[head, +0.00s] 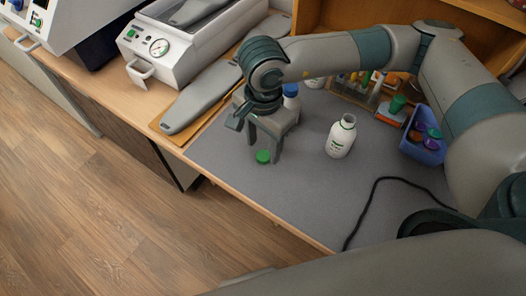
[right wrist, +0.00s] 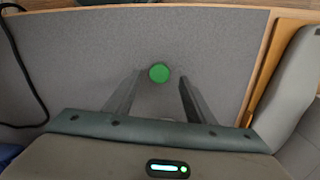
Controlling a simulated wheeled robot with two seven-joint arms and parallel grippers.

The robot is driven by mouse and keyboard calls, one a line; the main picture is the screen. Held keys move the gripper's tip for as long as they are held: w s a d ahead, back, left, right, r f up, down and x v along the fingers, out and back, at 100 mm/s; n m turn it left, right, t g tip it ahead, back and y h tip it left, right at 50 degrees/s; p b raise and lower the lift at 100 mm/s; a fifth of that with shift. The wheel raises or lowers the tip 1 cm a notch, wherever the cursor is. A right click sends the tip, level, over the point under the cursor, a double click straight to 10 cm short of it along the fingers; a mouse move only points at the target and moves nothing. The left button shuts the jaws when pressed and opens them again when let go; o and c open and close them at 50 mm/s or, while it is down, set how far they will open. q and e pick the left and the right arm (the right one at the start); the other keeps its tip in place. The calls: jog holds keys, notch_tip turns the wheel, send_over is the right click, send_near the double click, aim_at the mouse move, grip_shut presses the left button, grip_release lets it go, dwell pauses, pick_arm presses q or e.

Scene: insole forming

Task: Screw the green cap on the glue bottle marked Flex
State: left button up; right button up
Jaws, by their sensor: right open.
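The green cap (head: 263,157) lies on the grey mat (head: 310,181) near its front left. My right gripper (head: 265,152) points down over the mat, open, with its fingertips close to the cap. In the right wrist view the cap (right wrist: 159,73) shows just beyond and between the two open fingers (right wrist: 157,88), and neither finger seems to touch it. An uncapped white bottle (head: 341,137) with green print stands upright to the right of the gripper; its label is too small to read. My left gripper is not in view.
A blue-capped bottle (head: 290,95) stands behind the right gripper, partly hidden. A blue bin (head: 423,144) with coloured caps stands at the right. A black cable (head: 373,207) crosses the mat. A grey insole-shaped piece (head: 201,99) lies at the left. The front middle of the mat is clear.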

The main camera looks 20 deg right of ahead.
aim_at(263, 156)
jog(key=shift+s+f, duration=0.1)
jog(key=shift+f, duration=1.15)
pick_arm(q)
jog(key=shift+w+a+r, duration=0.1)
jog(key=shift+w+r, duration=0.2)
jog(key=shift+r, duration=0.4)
pick_arm(e)
jog(key=shift+c, duration=0.3)
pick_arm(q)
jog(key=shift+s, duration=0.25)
pick_arm(e)
jog(key=c, duration=1)
